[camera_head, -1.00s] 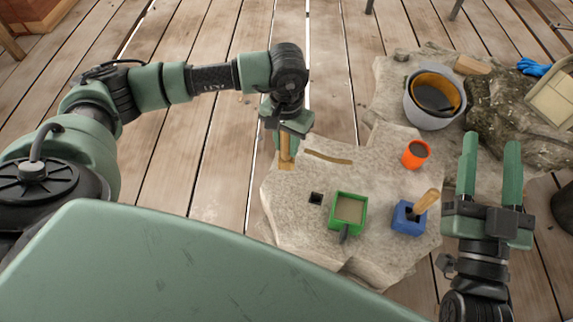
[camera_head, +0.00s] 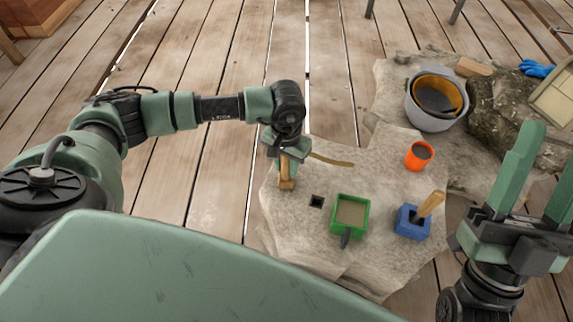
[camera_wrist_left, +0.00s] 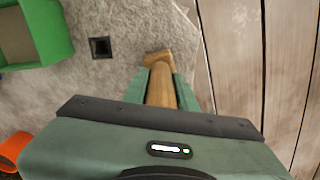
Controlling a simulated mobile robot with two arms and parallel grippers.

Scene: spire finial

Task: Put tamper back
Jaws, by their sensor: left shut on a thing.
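The tamper (camera_head: 286,184), a light wooden piece with a round shaft and a wider blocky end, is in my left gripper (camera_head: 287,166). In the left wrist view the gripper's green fingers are shut on the tamper's shaft (camera_wrist_left: 162,88), and the blocky end points away from the gripper over the stone. I cannot tell whether that end touches the stone. A small dark square hole (camera_head: 317,201) lies in the stone just right of the tamper; it also shows in the left wrist view (camera_wrist_left: 101,47). My right gripper (camera_head: 550,155) is open and empty at the right.
A green box (camera_head: 364,222), a blue block (camera_head: 408,226) with a wooden-handled tool in it, and an orange cup (camera_head: 419,157) stand on the stone slab (camera_head: 385,265). A thin brown curved strip (camera_head: 332,162) lies behind the tamper. A grey bucket (camera_head: 420,115) stands farther back.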

